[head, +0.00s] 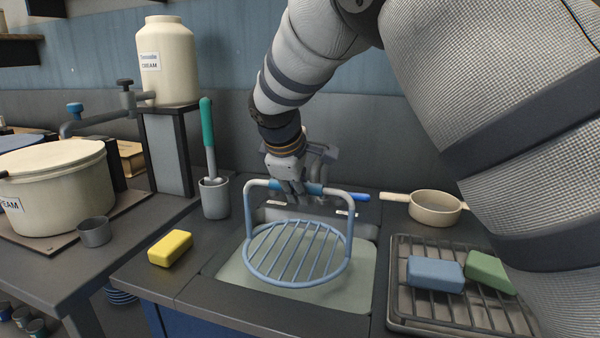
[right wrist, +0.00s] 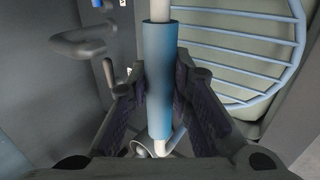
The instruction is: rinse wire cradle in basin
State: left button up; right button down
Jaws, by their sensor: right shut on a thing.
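The wire cradle (head: 298,277) is a round blue-grey rack of parallel bars under a tall arched handle with a blue grip. In the head view it is over the basin (head: 365,270), which has a pale greenish inside. I cannot tell whether the cradle touches the water or the basin floor. My right gripper (head: 294,186) is shut on the handle's blue grip from behind. In the right wrist view, the fingers (right wrist: 162,100) lie on both sides of the blue grip (right wrist: 158,60), and the cradle's bars (right wrist: 240,50) show at upper right. My left gripper is not in view.
A yellow sponge (head: 170,248) lies left of the basin. A drying rack (head: 410,318) with a blue sponge (head: 435,274) and a green sponge (head: 487,271) is at right. A small pan (head: 434,208) stands behind it. A cup (head: 214,198) holding a green-handled brush stands back left.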

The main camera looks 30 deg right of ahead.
notch_tip(320, 180, down, 11)
jog(key=shift+r, duration=0.1)
dwell(0.5)
jog(key=shift+d, duration=0.1)
